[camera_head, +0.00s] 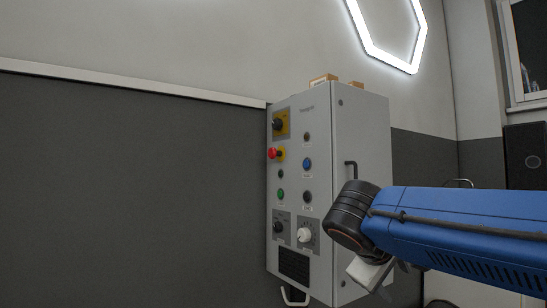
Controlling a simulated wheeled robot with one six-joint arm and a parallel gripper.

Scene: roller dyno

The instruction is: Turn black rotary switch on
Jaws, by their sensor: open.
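A light grey control cabinet (351,150) stands against the wall, its panel facing left. A black rotary switch (278,226) sits on a dark grey plate at the panel's lower left. Another black rotary knob (278,125) is on a yellow plate at the top left; I cannot tell which one the task names. The pointer direction of each is too small to read surely. My gripper (383,290) is partly seen below my blue arm, to the right of the panel and apart from both knobs. It is open; its fingertips are hard to make out.
A red emergency stop (272,153), a blue button (307,164), a green button (280,194) and a white knob (304,235) share the panel. A black handle (351,168) juts from the cabinet's side. The space left of the panel looks clear.

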